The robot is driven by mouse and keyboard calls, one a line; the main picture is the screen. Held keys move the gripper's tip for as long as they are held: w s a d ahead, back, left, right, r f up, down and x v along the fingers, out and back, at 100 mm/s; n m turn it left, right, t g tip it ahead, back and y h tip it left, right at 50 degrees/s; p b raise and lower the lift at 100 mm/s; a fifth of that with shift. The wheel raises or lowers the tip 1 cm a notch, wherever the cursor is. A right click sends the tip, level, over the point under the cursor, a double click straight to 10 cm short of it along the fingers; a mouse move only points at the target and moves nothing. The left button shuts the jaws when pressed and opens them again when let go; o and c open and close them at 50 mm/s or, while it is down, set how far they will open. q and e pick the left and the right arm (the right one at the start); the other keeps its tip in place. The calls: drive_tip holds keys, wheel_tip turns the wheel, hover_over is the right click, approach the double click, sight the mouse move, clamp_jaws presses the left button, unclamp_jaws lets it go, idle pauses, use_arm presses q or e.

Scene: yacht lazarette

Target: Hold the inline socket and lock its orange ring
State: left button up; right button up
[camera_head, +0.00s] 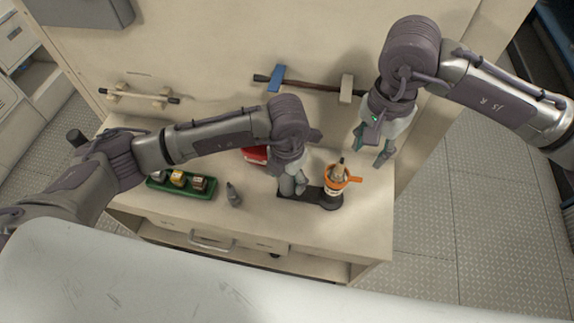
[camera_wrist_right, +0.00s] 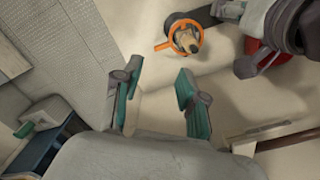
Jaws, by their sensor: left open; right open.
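The inline socket (camera_head: 337,171) stands upright on a dark base plate (camera_head: 313,198) on the bench, with its orange ring (camera_head: 337,187) around it and a tab pointing right. The ring also shows in the right wrist view (camera_wrist_right: 166,45), around a tan piece with a dark tip. My left gripper (camera_head: 293,187) is low over the plate, just left of the socket; its jaws look open, and whether it touches anything is unclear. My right gripper (camera_head: 371,147) is open and empty, above and right of the socket. Its two green-padded fingers show in the right wrist view (camera_wrist_right: 156,85).
A green tray (camera_head: 182,190) with several small blocks sits at the bench's left. A small grey bottle-like item (camera_head: 233,195) stands right of it. A red object (camera_head: 255,154) is partly hidden behind my left arm. A blue-ended bar (camera_head: 310,85) is on the back panel.

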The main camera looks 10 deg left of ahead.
use_arm(q)
drive_tip(key=shift+f, duration=0.6)
clamp_jaws()
use_arm(e)
drive_tip(key=shift+w, duration=0.1)
clamp_jaws()
drive_tip(key=w+n+g, duration=0.1)
drive_tip(key=n, duration=0.1)
drive_tip(key=w+n+g, duration=0.1)
drive_tip(key=w+n, duration=0.1)
drive_tip(key=n, duration=0.1)
drive_tip(key=w+n, duration=0.1)
drive_tip(key=n, duration=0.1)
drive_tip(key=shift+w+d+r+g, duration=0.1)
drive_tip(key=shift+w+g, duration=0.25)
drive_tip(key=shift+g, duration=0.05)
